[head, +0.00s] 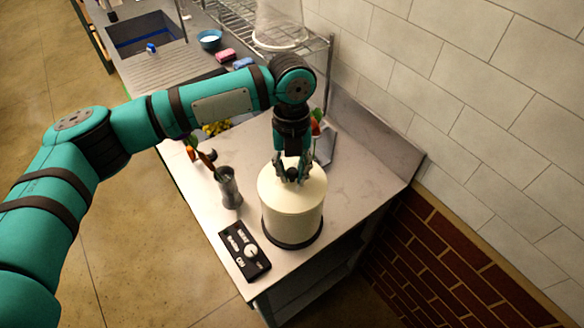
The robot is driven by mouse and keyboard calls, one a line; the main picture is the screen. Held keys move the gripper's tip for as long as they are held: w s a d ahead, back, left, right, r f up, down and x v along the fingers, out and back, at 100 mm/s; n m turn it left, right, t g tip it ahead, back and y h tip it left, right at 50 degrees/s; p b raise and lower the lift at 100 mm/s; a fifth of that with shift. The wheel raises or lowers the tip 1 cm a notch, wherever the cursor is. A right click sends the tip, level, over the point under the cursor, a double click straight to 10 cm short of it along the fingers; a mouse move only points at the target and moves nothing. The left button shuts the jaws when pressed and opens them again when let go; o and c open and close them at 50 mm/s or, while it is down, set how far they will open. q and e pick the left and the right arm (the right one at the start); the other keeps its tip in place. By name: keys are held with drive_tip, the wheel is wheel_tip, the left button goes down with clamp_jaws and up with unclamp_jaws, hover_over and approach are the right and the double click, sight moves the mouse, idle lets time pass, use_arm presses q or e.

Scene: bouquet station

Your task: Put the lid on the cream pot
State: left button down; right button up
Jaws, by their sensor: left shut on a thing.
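The cream pot (292,219) stands upright on the counter, with a dark band around its base. Its cream lid (273,182) shows at the top of the pot, and I cannot make out a gap between them. My left gripper (291,179) comes down from above and is shut on the lid's middle; its fingers hide the part they hold. My right gripper is not in view.
A grey metal vase (229,188) stands just left of the pot. A black control panel with a white knob (251,251) lies in front. Flowers (216,128) show behind my arm. The counter (370,170) is clear right of the pot, up to the tiled wall (470,110).

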use_arm(q)
drive_tip(key=shift+f, duration=0.25)
idle(0.3)
drive_tip(key=c, duration=1.1)
unclamp_jaws()
drive_tip(key=r, duration=0.4)
drive_tip(key=w+r, duration=0.1)
drive_tip(key=r, duration=0.7)
drive_tip(key=shift+w, duration=0.2)
drive_tip(key=shift+f, duration=0.1)
